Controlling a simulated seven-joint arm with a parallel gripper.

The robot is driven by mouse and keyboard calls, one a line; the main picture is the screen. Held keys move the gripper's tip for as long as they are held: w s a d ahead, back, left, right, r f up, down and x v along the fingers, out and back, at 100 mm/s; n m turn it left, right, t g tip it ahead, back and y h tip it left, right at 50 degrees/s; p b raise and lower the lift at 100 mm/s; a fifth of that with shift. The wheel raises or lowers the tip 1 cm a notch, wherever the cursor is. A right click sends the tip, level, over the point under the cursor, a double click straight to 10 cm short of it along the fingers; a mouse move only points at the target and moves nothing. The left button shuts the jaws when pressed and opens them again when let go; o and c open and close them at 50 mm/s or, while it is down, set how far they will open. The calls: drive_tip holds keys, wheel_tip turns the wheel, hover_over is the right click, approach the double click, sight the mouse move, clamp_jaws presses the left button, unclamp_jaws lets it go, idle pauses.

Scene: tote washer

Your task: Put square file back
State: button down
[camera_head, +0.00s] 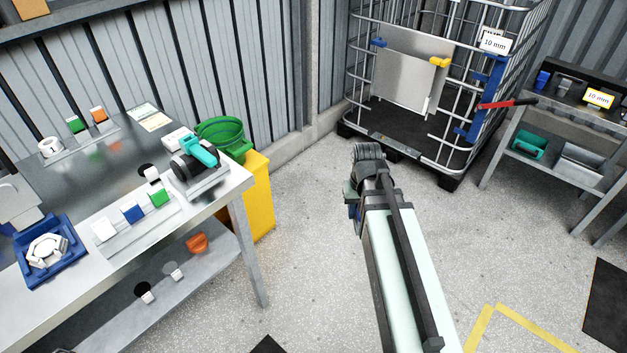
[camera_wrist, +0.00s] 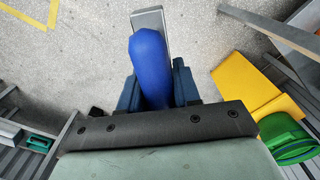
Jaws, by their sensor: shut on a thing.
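My gripper (camera_wrist: 156,88) is shut on a tool with a blue handle (camera_wrist: 150,60) in the wrist view. A flat grey metal part of the tool shows beyond the handle, with the floor below it. I take it for the square file, but its cross-section cannot be told. In the head view my gripper (camera_head: 353,203) is over open floor between the bench and the wire cage, mostly hidden by my arm, and the file cannot be made out there. A blue rack (camera_head: 486,98) on the cage holds a red-handled tool (camera_head: 508,103) under a "10 mm" label (camera_head: 494,42).
The wire cage (camera_head: 408,142) stands at the back. A shelf table at right bears another "10 mm" card (camera_head: 598,98). The middle floor is clear.

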drive_tip(key=w+a+r, duration=0.5)
drive_tip(key=w+a, duration=0.2)
drive_tip(key=a, duration=0.2)
drive_tip(key=w+a+r+n, duration=0.1)
drive_tip(key=w+a+r, duration=0.1)
drive_tip(key=a+r, duration=0.5)
drive_tip(key=w+a+r+n, duration=0.1)
drive_tip(key=a+r, duration=0.6)
drive_tip(key=a, duration=0.7)
drive_tip(key=w+a+r+n, duration=0.1)
drive_tip(key=w+a+r, duration=0.2)
drive_tip(key=a+r, duration=0.4)
drive_tip(key=shift+a, duration=2.1)
drive_tip(key=s+a+f+n, duration=0.1)
drive_tip(key=s+a+n, duration=0.1)
drive_tip(key=s+a, duration=0.3)
drive_tip(key=s+a+f+n, duration=0.1)
drive_tip(key=s+a, duration=0.4)
drive_tip(key=a, duration=0.7)
drive_tip(key=s+a+f+n, duration=0.1)
drive_tip(key=s+a+n, duration=0.2)
drive_tip(key=s+a, duration=0.3)
drive_tip(key=shift+a+f, duration=0.15)
drive_tip(key=shift+a, duration=1.05)
drive_tip(key=shift+f, duration=3.45)
drive_tip(key=shift+f, duration=0.2)
